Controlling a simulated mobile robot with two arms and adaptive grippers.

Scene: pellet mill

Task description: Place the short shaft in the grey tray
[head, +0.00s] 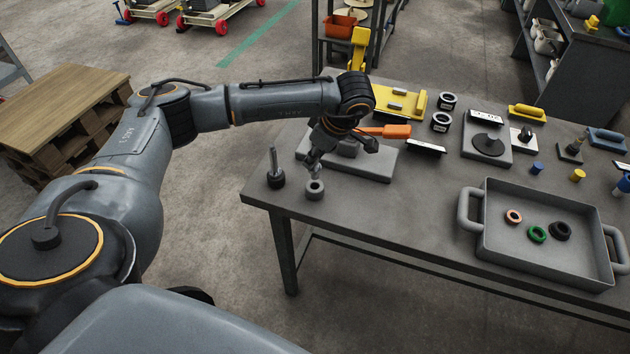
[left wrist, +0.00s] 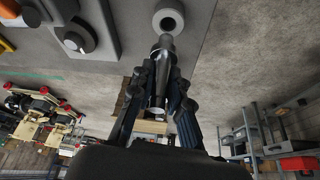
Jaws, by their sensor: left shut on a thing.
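My left gripper (head: 317,160) is shut on the short shaft (left wrist: 166,44), a plain grey metal rod. In the left wrist view the shaft sticks out beyond the fingers (left wrist: 163,72), its far end at a round grey holder (left wrist: 168,12). In the head view the holder (head: 315,190) stands at the table's near left, just under the gripper. I cannot tell whether the shaft's end is inside the holder or just above it. The grey tray (head: 558,262) with two side handles sits at the right of the table. My right gripper is not in view.
The tray holds a copper ring (head: 513,216), a green ring (head: 537,234) and a black ring (head: 560,231). A thin upright rod on a black base (head: 275,178) stands left of the holder. The table (head: 400,212) is clear between holder and tray.

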